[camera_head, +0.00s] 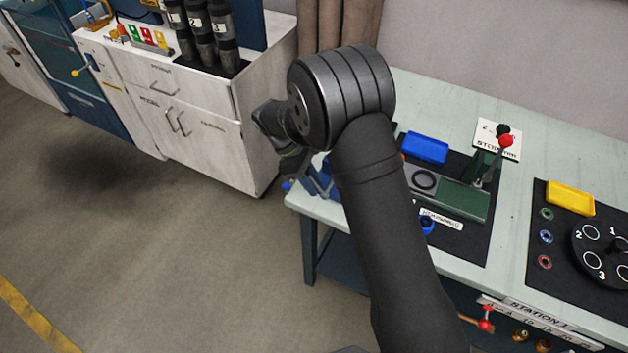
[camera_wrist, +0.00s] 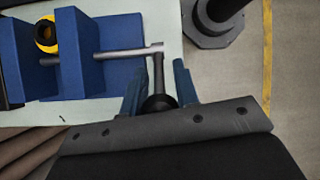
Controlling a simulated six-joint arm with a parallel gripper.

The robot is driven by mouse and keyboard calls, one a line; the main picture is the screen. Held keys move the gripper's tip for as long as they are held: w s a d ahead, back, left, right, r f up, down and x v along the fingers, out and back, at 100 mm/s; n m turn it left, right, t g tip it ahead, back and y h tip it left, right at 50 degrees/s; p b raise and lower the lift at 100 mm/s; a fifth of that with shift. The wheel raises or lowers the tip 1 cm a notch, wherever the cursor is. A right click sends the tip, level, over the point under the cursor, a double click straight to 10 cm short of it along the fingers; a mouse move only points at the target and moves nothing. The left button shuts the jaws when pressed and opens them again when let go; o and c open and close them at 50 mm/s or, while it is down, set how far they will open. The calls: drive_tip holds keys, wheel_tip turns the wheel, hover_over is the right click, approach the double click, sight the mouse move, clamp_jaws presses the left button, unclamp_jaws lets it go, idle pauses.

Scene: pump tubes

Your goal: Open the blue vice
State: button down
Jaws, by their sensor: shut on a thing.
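The blue vice (camera_wrist: 110,65) sits at the table's edge, seen from above in the wrist view. A round yellow and black part (camera_wrist: 45,33) is between its two blue jaws. A grey screw rod (camera_wrist: 105,54) runs out of the vice to the right, and a thin handle bar (camera_wrist: 158,70) crosses its end. My gripper (camera_wrist: 158,90) is shut on this handle, around its dark knob (camera_wrist: 158,103), with a blue finger on each side. In the head view the vice (camera_head: 318,182) is mostly hidden behind my arm, and the fingertips cannot be made out.
On the pale green table (camera_head: 450,100) are a blue block (camera_head: 425,148), a green fixture (camera_head: 462,200) with a red-knobbed lever (camera_head: 505,141), and a yellow block (camera_head: 570,198). A white cabinet (camera_head: 210,130) stands left. Open floor lies between and in front.

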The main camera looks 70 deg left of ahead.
drive_tip(key=shift+s+a+f+t+h, duration=0.1)
drive_tip(key=shift+f+t+h, duration=0.1)
drive_tip(key=shift+t+h, duration=0.1)
drive_tip(key=c, duration=1.2)
unclamp_jaws()
drive_tip(key=shift+o, duration=0.2)
drive_tip(key=shift+r, duration=0.1)
drive_tip(key=v, duration=1.7)
drive_tip(key=shift+s, duration=0.15)
drive_tip(key=x, duration=1.7)
drive_tip(key=shift+w, duration=0.2)
